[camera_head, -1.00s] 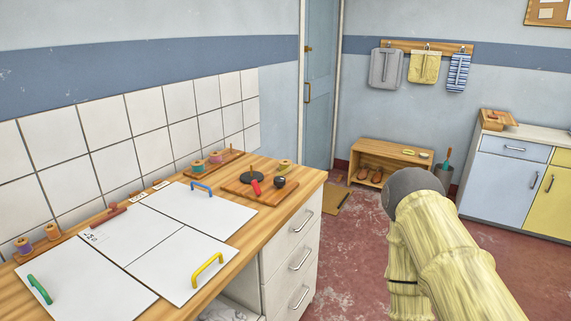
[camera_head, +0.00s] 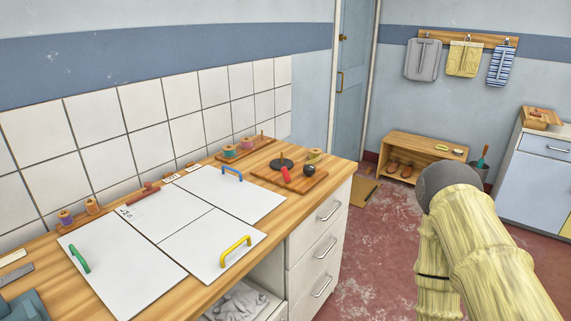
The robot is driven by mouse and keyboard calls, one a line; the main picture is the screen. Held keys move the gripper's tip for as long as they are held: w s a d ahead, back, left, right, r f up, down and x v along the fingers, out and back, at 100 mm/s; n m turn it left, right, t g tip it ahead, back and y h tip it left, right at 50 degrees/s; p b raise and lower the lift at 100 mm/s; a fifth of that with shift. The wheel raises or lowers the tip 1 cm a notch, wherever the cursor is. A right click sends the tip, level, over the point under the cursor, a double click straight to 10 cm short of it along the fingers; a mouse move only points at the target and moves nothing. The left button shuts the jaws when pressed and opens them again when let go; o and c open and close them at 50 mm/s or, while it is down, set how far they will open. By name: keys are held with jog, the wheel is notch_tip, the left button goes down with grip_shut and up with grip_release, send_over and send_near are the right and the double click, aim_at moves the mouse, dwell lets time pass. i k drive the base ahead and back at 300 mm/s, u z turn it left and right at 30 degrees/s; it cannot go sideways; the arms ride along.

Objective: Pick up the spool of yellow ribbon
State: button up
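A small yellowish spool (camera_head: 314,155), which looks like the yellow ribbon, stands at the far right end of the wooden counter (camera_head: 335,173). It is behind a wooden board (camera_head: 268,176) that holds a dark disc, a red-handled item and a dark round knob. It appears upright, with nothing around it. My arm, in a pale yellow cover with a dark grey rounded part, fills the lower right. My gripper is not in view.
Teal and pink spools (camera_head: 247,143) stand on a rack by the tiles. White panels (camera_head: 127,264) with coloured handles cover much of the counter. Drawers (camera_head: 318,250) face the open red floor (camera_head: 375,245).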

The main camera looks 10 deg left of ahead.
aim_at(315, 155)
jog(key=z, duration=1.6)
jog(key=i, duration=1.2)
jog(key=u, duration=2.75)
